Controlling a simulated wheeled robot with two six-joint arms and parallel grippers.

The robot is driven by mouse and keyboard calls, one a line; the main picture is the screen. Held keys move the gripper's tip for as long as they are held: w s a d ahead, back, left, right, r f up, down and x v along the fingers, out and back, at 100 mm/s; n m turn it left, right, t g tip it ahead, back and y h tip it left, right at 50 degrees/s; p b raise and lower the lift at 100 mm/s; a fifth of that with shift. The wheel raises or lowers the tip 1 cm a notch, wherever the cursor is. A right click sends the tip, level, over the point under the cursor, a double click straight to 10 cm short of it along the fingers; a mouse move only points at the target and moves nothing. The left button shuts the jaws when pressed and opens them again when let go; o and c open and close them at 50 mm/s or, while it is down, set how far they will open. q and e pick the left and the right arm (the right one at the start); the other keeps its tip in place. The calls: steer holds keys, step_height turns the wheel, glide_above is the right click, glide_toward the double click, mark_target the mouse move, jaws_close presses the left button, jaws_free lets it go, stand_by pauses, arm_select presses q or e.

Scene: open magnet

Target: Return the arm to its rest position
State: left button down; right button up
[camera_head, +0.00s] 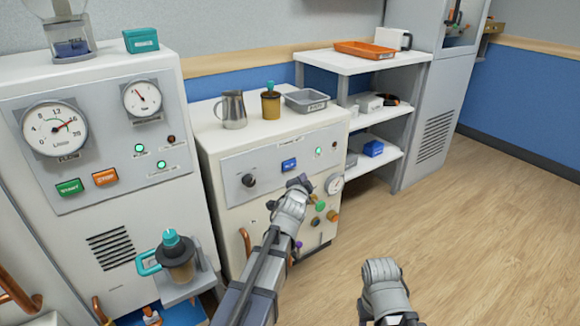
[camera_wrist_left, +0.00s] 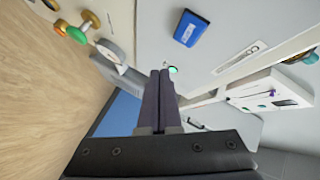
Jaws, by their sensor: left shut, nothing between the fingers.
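My left arm reaches up from the bottom middle of the head view to the front of a white cabinet (camera_head: 225,160). My left gripper (camera_head: 302,183) is just in front of the control panel, below the blue button (camera_head: 289,165). In the left wrist view its two dark fingers (camera_wrist_left: 160,74) lie together, with nothing between them.
Knobs, a gauge (camera_head: 334,184) and coloured valves (camera_head: 319,206) are close to my left gripper. A metal jug (camera_head: 232,110), an amber canister (camera_head: 271,103) and a grey tray (camera_head: 306,101) stand on the cabinet. A teal-lidded cup (camera_head: 178,262) is at left. The wooden floor (camera_head: 480,230) at right is clear.

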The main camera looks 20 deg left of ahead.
arm_select(q)
steer(key=shift+s, duration=0.1)
steer(key=s+d+f+n+g+p, duration=0.2)
steer(key=s+d+f+g, duration=0.25)
steer(key=s, duration=0.65)
steer(key=s+d+f+n+g+h+p, duration=0.1)
steer(key=s+d+f+n+g+p, duration=0.15)
steer(key=s+d+g, duration=0.6)
steer(key=s+d+f+n+g+p, duration=0.1)
steer(key=s+d+f+g+p, duration=0.2)
steer(key=s, duration=1)
step_height(320, 180, up, 37)
steer(key=s+p, duration=0.1)
steer(key=p, duration=3.5)
steer(key=shift+s+n+t, duration=0.2)
steer(key=shift+n+t, duration=0.1)
steer(key=shift+n, duration=0.05)
